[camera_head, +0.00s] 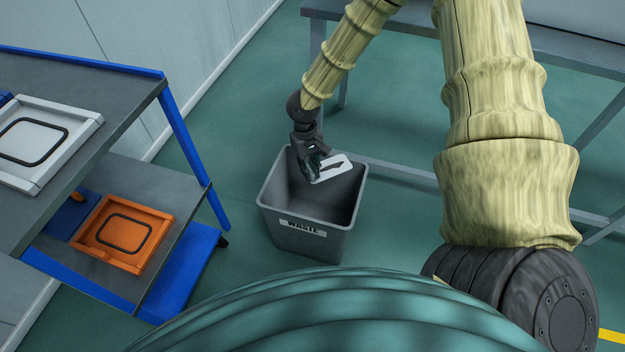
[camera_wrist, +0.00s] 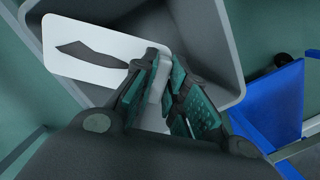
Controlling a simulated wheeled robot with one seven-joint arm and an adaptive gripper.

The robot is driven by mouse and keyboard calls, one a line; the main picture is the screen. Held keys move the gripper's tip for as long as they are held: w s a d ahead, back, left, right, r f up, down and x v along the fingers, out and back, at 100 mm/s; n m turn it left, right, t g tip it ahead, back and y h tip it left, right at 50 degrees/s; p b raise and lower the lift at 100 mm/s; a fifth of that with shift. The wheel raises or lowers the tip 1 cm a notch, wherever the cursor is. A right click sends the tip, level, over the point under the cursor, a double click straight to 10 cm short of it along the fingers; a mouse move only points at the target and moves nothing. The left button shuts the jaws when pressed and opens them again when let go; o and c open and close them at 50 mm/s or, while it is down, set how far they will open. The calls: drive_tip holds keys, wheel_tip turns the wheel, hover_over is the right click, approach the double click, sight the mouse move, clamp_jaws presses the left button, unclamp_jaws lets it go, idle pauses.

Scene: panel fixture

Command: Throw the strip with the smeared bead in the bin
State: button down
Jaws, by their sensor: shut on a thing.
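A white strip (camera_head: 332,168) with a dark smeared bead across it is held by my gripper (camera_head: 312,165). In the wrist view the strip (camera_wrist: 85,42) shows a curved, uneven dark smear, and the fingers of my gripper (camera_wrist: 168,90) are shut on its near end. The grey bin (camera_head: 302,235), labelled WASTE, stands on the floor. The gripper and strip are over the bin's mouth in the head view. The wrist view shows the bin's wall (camera_wrist: 220,40) around and beneath the strip. The exact height of the strip over the rim is hard to tell.
A cart with blue edges stands at the left. Its top shelf holds a white frame (camera_head: 84,128) with a black loop; its lower shelf holds an orange frame (camera_head: 124,258) with a black loop. A grey table (camera_head: 340,10) stands behind the bin.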

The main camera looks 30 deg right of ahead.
drive_tip(key=shift+f+b, duration=2.2)
drive_tip(key=shift+b, duration=0.5)
drive_tip(key=c, duration=1.4)
unclamp_jaws()
drive_tip(key=shift+o, duration=0.2)
drive_tip(key=r, duration=0.4)
drive_tip(key=w+r, duration=0.1)
drive_tip(key=r, duration=0.6)
drive_tip(key=shift+w+d+r, duration=0.1)
drive_tip(key=shift+w+r, duration=0.25)
drive_tip(key=shift+r, duration=0.05)
